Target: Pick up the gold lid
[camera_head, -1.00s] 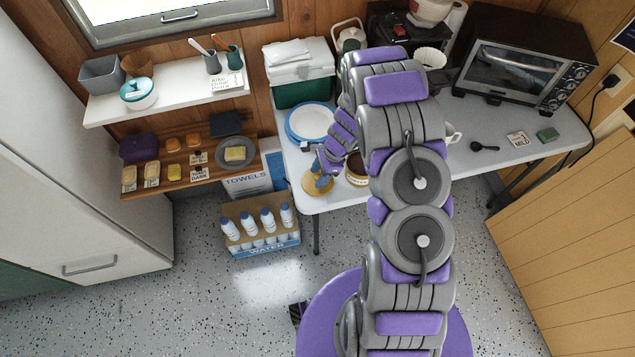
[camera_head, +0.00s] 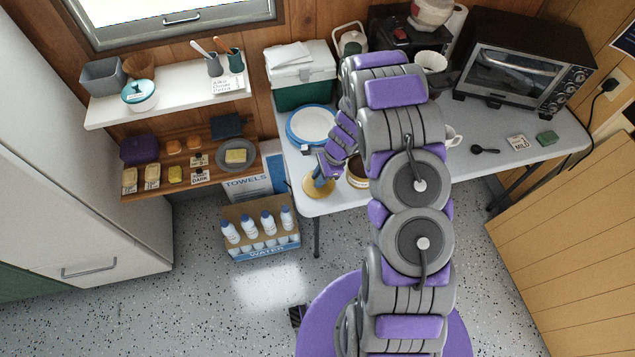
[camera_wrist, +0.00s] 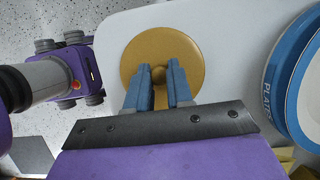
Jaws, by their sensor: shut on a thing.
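The gold lid (camera_head: 318,187) is a round disc with a small knob, at the front left corner of the grey table. In the wrist view the gold lid (camera_wrist: 160,55) is face on, with its knob between the blue fingertips. My gripper (camera_head: 323,180) is over the lid; in the wrist view my gripper (camera_wrist: 158,82) is shut on the knob. I cannot tell whether the lid touches the tabletop or is slightly above it.
A blue-rimmed container of plates (camera_head: 312,125) stands behind the lid; it is at the right in the wrist view (camera_wrist: 292,85). A brown-filled pot (camera_head: 357,172) is close to the right of the lid. A water-bottle carton (camera_head: 260,232) stands on the floor below left.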

